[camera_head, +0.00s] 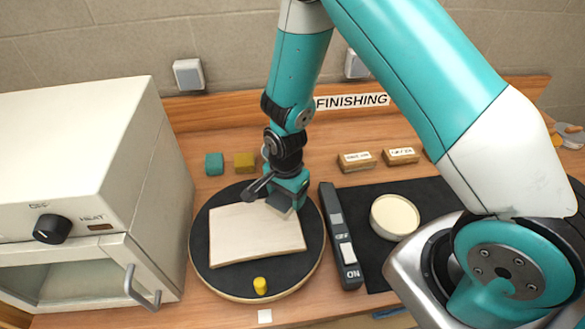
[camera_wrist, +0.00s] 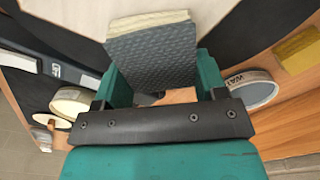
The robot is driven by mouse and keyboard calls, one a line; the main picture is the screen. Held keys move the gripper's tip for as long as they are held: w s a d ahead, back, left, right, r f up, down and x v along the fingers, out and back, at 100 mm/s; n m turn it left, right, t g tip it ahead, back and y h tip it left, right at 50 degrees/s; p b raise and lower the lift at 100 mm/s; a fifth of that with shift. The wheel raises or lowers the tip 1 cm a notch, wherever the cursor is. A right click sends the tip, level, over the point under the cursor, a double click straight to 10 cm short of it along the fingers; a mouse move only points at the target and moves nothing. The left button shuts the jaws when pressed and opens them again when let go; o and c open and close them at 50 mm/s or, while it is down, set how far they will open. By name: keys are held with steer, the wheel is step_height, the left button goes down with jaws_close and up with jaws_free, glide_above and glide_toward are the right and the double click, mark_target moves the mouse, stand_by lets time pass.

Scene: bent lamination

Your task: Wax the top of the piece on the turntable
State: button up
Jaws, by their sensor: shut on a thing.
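The piece (camera_head: 255,240), a pale, slightly bent wooden panel, lies on the round dark turntable (camera_head: 205,273). My gripper (camera_head: 287,192) is over the panel's far right corner. It is shut on a grey textured pad with a cream layer (camera_wrist: 150,62), which also shows in the head view (camera_head: 279,204). The pad is at or just above the panel; I cannot tell if it touches. An open tin of cream-coloured wax (camera_head: 395,216) stands on a black mat to the right. In the wrist view a round lid marked "WA" (camera_wrist: 254,90) is partly hidden.
A white oven (camera_head: 75,180) stands close on the left, its handle near the turntable. A dark switch bar (camera_head: 340,240) lies right of the turntable. Small teal (camera_head: 214,163) and yellow (camera_head: 245,162) blocks and labelled blocks (camera_head: 357,161) sit behind.

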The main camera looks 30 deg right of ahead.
steer(key=shift+a, duration=0.3)
steer(key=shift+d, duration=0.2)
steer(key=shift+s+d+f, duration=0.1)
steer(key=shift+s+d, duration=0.1)
steer(key=shift+d, duration=0.7)
steer(key=shift+a, duration=0.3)
steer(key=shift+w+a, duration=0.25)
steer(key=shift+a, duration=0.6)
steer(key=shift+d, duration=0.4)
steer(key=shift+s+d, duration=0.25)
steer(key=shift+d, duration=0.55)
steer(key=shift+a, duration=0.3)
steer(key=shift+w+a, duration=0.25)
steer(key=shift+a, duration=0.6)
steer(key=shift+d, duration=0.2)
steer(key=shift+s+d, duration=0.25)
steer(key=shift+d, duration=0.7)
steer(key=shift+r+p, duration=0.3)
steer(key=shift+r, duration=0.1)
step_height(320, 180, up, 3)
steer(key=shift+s+a+f+p, duration=0.1)
steer(key=shift+f+p, duration=0.1)
steer(key=shift+p, duration=0.35)
steer(key=shift+r+p, duration=1.9)
steer(key=shift+r, duration=0.6)
